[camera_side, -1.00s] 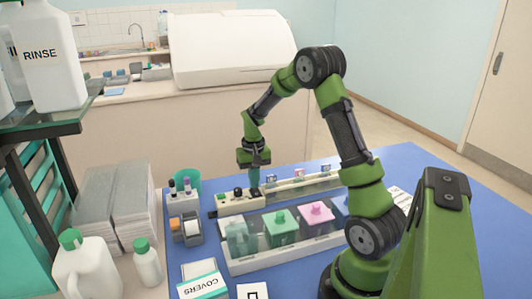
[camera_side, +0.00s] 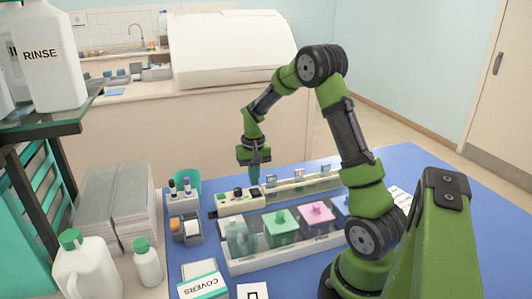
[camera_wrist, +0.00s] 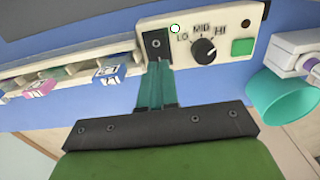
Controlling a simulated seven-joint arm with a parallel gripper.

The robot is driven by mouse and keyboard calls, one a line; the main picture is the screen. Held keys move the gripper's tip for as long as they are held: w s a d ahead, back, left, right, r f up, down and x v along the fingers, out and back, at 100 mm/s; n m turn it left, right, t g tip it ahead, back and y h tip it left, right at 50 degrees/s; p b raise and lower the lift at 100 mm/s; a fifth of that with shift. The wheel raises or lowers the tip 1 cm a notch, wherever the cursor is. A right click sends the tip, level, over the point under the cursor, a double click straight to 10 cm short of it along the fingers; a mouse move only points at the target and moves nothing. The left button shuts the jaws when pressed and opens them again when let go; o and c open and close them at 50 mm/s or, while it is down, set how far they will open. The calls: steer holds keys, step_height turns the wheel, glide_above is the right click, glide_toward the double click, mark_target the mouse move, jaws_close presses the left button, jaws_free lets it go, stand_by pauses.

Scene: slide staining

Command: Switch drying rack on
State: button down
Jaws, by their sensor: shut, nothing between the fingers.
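The drying rack (camera_side: 318,184) is a long pale rail with a control box (camera_side: 229,206) at its left end. In the wrist view the box (camera_wrist: 182,61) carries a black knob (camera_wrist: 204,51) marked LO, MID and HI, a square green button (camera_wrist: 242,47), a small round light-coloured spot (camera_wrist: 175,29) and a dark switch plate (camera_wrist: 156,44). My gripper (camera_wrist: 158,64) is shut and empty, its teal fingertips at the lower edge of the dark plate in that view. In the side view my gripper (camera_side: 254,184) points down just above the box. Whether it touches cannot be told.
Coloured slide clips (camera_wrist: 108,74) sit along the rack. A row of lidded staining jars, one green (camera_side: 282,229) and one pink (camera_side: 317,215), stands in front of it. A teal cup (camera_wrist: 283,99) is beside the box. Blue mat is open at the right.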

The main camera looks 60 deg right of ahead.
mark_target(255, 193)
steer(key=shift+r, duration=2.6)
steer(key=shift+s+a+f, duration=0.15)
steer(key=shift+s+a, duration=0.4)
steer(key=shift+a, duration=0.35)
steer(key=s+a+r+n+t, duration=0.1)
steer(key=s+a+r, duration=0.3)
steer(key=a, duration=0.4)
steer(key=s+a+r+n+t+y, duration=0.1)
steer(key=s+a+r+n+t, duration=0.1)
steer(key=a, duration=0.5)
steer(key=s+a+r+n+t+y, duration=0.1)
steer(key=s+a+r+n+t, duration=0.1)
steer(key=s+a+r+t, duration=0.2)
steer(key=s+a+r, duration=0.2)
steer(key=a+r, duration=0.1)
steer(key=a, duration=0.1)
steer(key=shift+a, duration=0.35)
